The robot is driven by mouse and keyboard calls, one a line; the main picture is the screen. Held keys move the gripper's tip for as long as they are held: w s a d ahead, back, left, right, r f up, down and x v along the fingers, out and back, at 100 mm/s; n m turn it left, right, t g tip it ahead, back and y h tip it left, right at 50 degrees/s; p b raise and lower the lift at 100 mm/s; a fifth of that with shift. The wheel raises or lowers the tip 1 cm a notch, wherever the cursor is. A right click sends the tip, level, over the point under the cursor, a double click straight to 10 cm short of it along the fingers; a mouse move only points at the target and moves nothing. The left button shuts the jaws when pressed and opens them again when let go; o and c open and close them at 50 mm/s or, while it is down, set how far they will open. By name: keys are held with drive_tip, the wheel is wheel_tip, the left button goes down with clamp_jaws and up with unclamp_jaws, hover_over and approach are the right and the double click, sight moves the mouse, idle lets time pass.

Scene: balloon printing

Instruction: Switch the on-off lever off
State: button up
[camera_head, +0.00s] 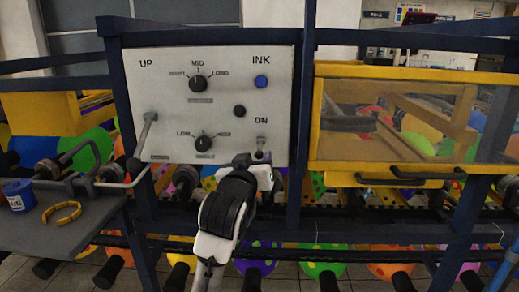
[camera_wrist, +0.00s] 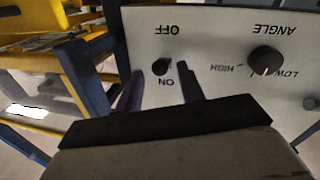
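The on-off lever (camera_head: 261,143) is a small lever under the ON label on the lower right of the white control panel (camera_head: 225,100). My gripper (camera_head: 262,157) is just in front of the lever. In the wrist view my gripper (camera_wrist: 160,78) is open, with one purple-looking finger on each side of the lever. I cannot tell if a finger touches it. The lever's base is partly hidden.
The panel also carries a blue INK button (camera_head: 261,82), a MID dial (camera_head: 198,83), an angle dial (camera_head: 204,143) and a grey side lever (camera_head: 145,132). A yellow-framed window (camera_head: 395,120) is to the right. A dark side table (camera_head: 70,225) holds a blue cup (camera_head: 18,196).

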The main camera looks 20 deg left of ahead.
sight(259, 158)
drive_tip(key=shift+w+a+p, duration=0.2)
drive_tip(key=shift+w+p, duration=0.15)
drive_tip(key=shift+w, duration=1.35)
clamp_jaws()
drive_tip(key=shift+f+b, duration=0.15)
drive_tip(key=shift+b, duration=0.2)
